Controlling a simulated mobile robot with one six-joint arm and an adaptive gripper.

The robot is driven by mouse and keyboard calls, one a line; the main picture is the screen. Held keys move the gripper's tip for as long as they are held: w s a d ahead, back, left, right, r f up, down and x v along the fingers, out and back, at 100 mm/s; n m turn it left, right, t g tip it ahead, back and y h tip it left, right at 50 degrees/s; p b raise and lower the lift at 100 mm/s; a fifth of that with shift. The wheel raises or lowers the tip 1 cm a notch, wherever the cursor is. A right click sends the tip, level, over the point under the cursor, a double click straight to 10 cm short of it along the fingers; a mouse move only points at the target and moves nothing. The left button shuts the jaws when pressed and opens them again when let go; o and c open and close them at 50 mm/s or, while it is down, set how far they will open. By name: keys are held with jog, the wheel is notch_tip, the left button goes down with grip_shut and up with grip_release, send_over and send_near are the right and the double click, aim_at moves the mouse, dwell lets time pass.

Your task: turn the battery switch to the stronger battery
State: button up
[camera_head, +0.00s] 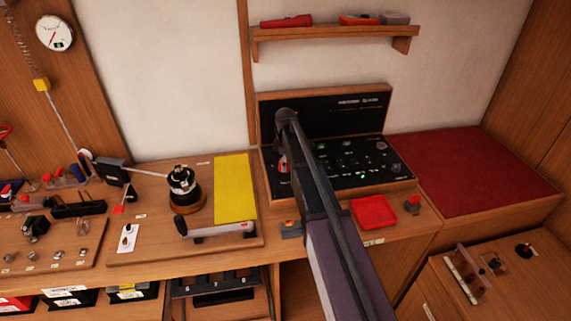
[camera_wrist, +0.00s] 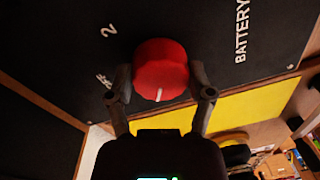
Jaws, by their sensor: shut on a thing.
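The battery switch is a round red knob (camera_wrist: 160,62) on a black panel (camera_wrist: 215,25), with a short white mark on its edge toward the bottom of the wrist picture. The panel carries a "2" above left of the knob, "OFF" at its lower left and "BATTERY" at right. My gripper (camera_wrist: 160,76) is shut on the knob, one finger on each side. In the head view, only part of the red knob (camera_head: 283,164) shows at the left of the black panel (camera_head: 345,165); my arm hides the rest. Which battery is stronger cannot be read.
A wooden shelf (camera_head: 330,31) hangs above the panel's upright back. A yellow sheet (camera_head: 235,188) and a black winch (camera_head: 181,187) lie to the left. A red tray (camera_head: 373,211) sits in front. A white gauge (camera_head: 54,33) is on the left wall.

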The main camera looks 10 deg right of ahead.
jog(key=shift+s, duration=0.1)
jog(key=o, duration=1.1)
jog(key=shift+m, duration=0.4)
